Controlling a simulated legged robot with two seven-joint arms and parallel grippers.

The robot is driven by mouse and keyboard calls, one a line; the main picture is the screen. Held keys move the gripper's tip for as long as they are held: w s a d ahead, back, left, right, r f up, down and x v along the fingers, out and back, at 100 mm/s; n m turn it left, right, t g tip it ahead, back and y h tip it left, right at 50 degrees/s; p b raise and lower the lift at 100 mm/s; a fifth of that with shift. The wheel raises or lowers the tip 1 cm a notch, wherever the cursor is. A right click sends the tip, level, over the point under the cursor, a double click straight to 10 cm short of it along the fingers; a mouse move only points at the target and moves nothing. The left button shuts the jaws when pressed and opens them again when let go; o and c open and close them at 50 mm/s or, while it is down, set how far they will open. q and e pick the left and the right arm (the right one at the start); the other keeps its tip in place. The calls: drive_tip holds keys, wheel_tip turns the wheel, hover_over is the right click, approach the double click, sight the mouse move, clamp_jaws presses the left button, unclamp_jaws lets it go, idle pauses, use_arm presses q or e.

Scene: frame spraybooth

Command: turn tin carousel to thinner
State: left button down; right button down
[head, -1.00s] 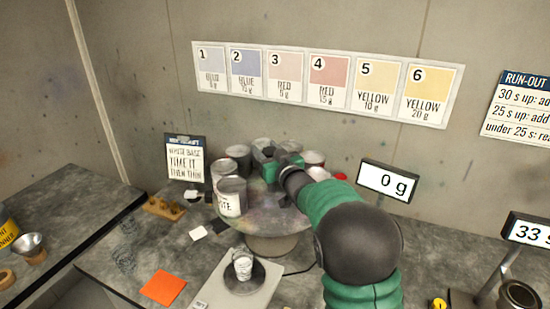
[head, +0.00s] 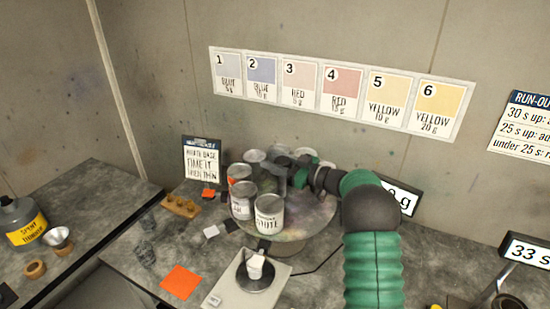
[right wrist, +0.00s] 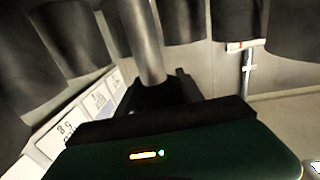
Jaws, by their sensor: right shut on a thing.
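The tin carousel (head: 300,224) is a round, paint-stained turntable at the back of the bench, with several tins around its rim. A white-labelled tin (head: 269,214) stands at its front, with another tin (head: 242,200) to the left of it. I cannot read any tin as thinner. My right gripper (head: 292,176) reaches in from the right over the carousel's middle. In the right wrist view its jaws (right wrist: 160,88) are shut on a grey upright post (right wrist: 143,40), with dark tins around. My left gripper is not in view.
A scale with a white cup (head: 255,266) stands in front of the carousel. A display (head: 402,198) is partly behind my right arm. An orange card (head: 181,282), a wooden block (head: 181,206) and a sign (head: 202,160) are at left. A spent thinner can (head: 22,222) stands far left.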

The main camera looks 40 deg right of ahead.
drive_tip(key=shift+w+r, duration=0.1)
drive_tip(key=shift+r, duration=0.1)
drive_tip(key=c, duration=1)
unclamp_jaws()
drive_tip(key=shift+o, duration=1.2)
drive_tip(key=shift+w+f, duration=0.15)
drive_tip(key=shift+f, duration=0.1)
drive_tip(key=s+a+r+b, duration=0.1)
drive_tip(key=s+a, duration=0.2)
drive_tip(key=s, duration=0.1)
drive_tip(key=s+a+r+b, duration=0.1)
drive_tip(key=s+a+r, duration=0.1)
drive_tip(key=s+a, duration=0.1)
drive_tip(key=s+a+r+b, duration=0.1)
drive_tip(key=s+a, duration=0.2)
drive_tip(key=s, duration=0.2)
drive_tip(key=shift+s+r+b, duration=0.35)
drive_tip(key=shift+s+r, duration=0.05)
drive_tip(key=shift+s+a, duration=0.1)
